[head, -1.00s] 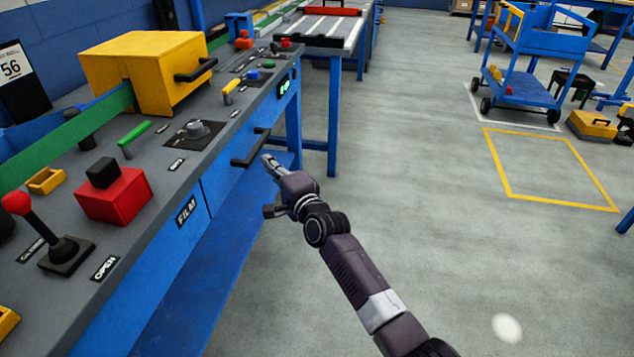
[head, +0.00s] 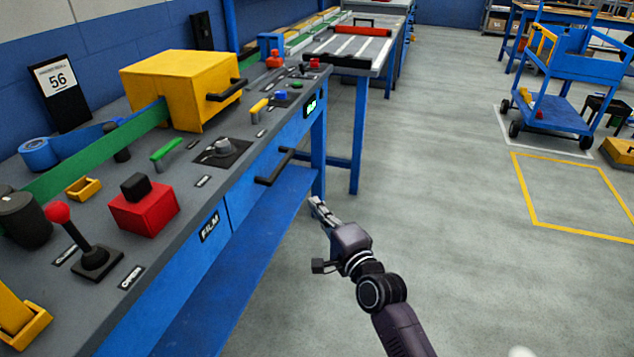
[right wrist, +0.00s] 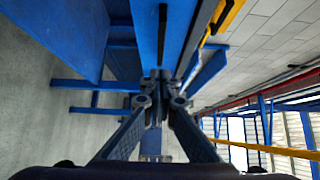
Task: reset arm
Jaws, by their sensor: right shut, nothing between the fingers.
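My right gripper (head: 318,206) is shut and empty. It hangs over the floor, just right of the blue workbench (head: 262,255) front, below and to the right of the black drawer handle (head: 274,167). A gap shows between its fingertips and the handle in the head view. The right wrist view shows its two fingers (right wrist: 158,85) together, with blue bench parts beyond them. My left gripper is out of view.
The bench top holds a yellow box (head: 182,88), a red block with a black button (head: 144,205) and a red-knobbed lever (head: 80,240). A blue cart (head: 562,105) stands at the back right. The grey floor (head: 450,215) right of my arm is clear.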

